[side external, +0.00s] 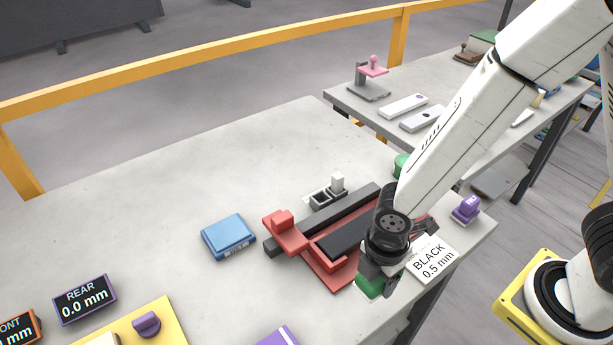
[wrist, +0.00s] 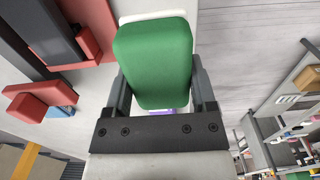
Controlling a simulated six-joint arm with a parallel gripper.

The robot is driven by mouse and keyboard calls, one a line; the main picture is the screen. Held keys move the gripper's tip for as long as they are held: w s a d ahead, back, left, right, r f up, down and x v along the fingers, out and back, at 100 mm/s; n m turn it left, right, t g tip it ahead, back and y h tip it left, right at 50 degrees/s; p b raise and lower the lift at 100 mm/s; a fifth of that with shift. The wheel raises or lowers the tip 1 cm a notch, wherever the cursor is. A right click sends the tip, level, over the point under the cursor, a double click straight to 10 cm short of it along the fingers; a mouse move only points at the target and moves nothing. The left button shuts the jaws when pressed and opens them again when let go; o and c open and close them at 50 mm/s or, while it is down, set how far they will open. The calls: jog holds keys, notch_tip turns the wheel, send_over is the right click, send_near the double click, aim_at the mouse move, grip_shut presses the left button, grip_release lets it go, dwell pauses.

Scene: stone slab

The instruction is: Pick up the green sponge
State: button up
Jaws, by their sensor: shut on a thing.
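The green sponge (wrist: 153,60) is a rounded block that fills the space between the two fingers of my gripper (wrist: 160,95) in the wrist view. The fingers touch it on both sides, and my gripper is shut on it. In the side view, part of the sponge (side external: 369,286) shows under my gripper (side external: 378,278), near the front edge of the slab. The rest of it is hidden by my gripper. I cannot tell whether the sponge touches the slab.
A red and black clamp-like device (side external: 330,245) stands close behind and left of my gripper. A white card reading BLACK 0.5 mm (side external: 432,260) and a purple stamp-like object (side external: 466,209) are to the right. A blue box (side external: 229,236) lies left. The slab's back left is clear.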

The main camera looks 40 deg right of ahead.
jog(key=shift+r, duration=1.5)
